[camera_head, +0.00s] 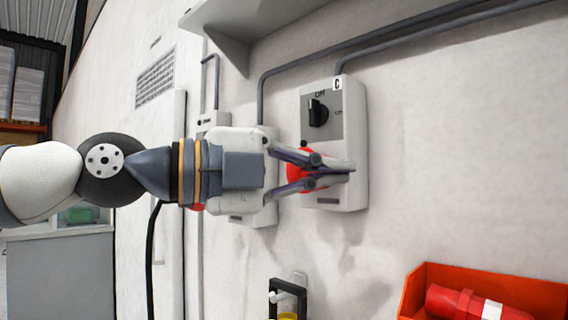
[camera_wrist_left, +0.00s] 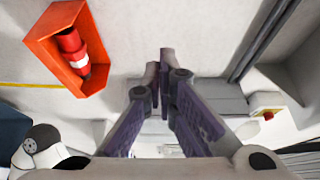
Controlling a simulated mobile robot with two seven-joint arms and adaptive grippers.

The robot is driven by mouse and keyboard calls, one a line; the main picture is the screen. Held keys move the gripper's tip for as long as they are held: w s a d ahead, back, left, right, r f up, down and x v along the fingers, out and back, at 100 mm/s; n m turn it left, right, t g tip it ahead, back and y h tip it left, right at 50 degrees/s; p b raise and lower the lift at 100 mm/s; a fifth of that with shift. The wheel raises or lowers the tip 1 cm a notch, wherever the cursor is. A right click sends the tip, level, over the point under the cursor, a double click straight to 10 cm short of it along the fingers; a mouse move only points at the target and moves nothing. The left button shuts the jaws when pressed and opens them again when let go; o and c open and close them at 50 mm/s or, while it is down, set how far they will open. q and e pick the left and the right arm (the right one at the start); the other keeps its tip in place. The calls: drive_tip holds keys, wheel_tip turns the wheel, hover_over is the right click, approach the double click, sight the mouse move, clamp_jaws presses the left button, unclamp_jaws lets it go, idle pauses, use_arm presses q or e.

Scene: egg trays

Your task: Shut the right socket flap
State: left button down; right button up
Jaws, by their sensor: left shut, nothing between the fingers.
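The right socket box (camera_head: 355,130) is a light grey wall unit marked C, with a black rotary switch (camera_head: 318,112) on its upper half. Its round red socket flap (camera_head: 297,163) shows in part on the lower half, behind my gripper's fingers. I cannot tell how far the flap stands open. My left gripper (camera_head: 350,168) is shut and empty, with its fingertips in front of the lower half of the box. I cannot tell whether they touch it. The shut fingers also show in the left wrist view (camera_wrist_left: 160,65). My right gripper is in neither view.
Another socket box (camera_head: 265,215) is mostly hidden behind my left gripper. An orange-red bin (camera_head: 415,290) holds a red and white plug (camera_head: 470,303) at the lower right. A black-framed fixture (camera_head: 290,290) sits below. Grey conduits (camera_head: 400,35) and a shelf (camera_head: 245,20) are above.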

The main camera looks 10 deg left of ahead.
use_arm(q)
drive_tip(key=shift+w+a, duration=0.55)
drive_tip(key=shift+w, duration=0.25)
drive_tip(key=shift+w+a, duration=0.5)
drive_tip(key=shift+w, duration=0.3)
